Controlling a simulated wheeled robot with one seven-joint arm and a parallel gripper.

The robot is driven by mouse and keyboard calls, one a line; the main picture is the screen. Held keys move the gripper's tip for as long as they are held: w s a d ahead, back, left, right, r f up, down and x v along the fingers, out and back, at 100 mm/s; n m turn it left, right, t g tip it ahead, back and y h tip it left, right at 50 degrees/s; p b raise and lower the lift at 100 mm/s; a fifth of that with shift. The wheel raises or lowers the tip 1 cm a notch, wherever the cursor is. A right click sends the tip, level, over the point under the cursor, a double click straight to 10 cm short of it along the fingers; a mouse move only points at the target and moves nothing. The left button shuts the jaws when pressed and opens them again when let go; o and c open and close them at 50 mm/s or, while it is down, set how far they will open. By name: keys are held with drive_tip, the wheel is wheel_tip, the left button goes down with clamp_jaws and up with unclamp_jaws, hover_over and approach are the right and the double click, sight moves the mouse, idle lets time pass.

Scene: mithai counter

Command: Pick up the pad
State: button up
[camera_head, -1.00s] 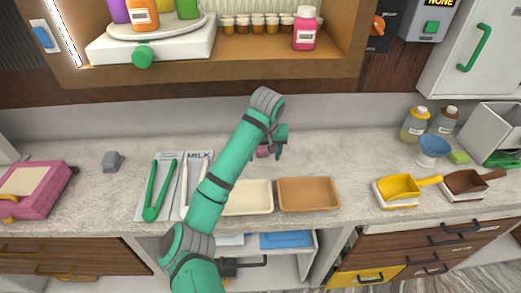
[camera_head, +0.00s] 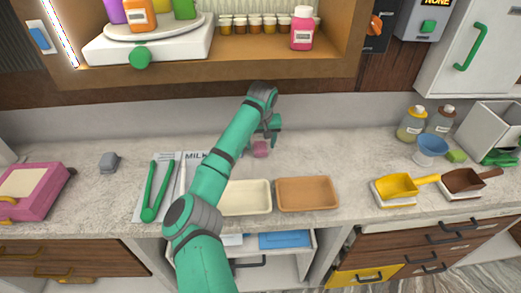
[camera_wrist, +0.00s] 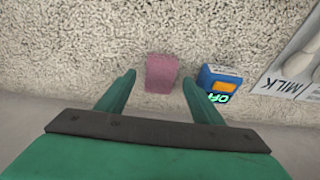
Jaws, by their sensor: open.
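The pad is a small pink block (camera_head: 261,149) lying on the counter near the back wall, behind the cream tray. In the head view my gripper (camera_head: 271,135) is beside and above the pad, partly hidden by my own arm. I cannot tell its exact height above the counter.
A blue device with an orange patch (camera_wrist: 220,82) lies close to the right finger. A card marked MILK (camera_wrist: 292,75) is farther right. A cream tray (camera_head: 248,210) and a brown tray (camera_head: 307,208) stand toward the front. The counter right of the pad is clear.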

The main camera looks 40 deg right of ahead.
drive_tip(key=shift+x, duration=0.9)
drive_tip(key=shift+w, duration=0.1)
drive_tip(key=c, duration=1.1)
drive_tip(key=shift+r, duration=0.15)
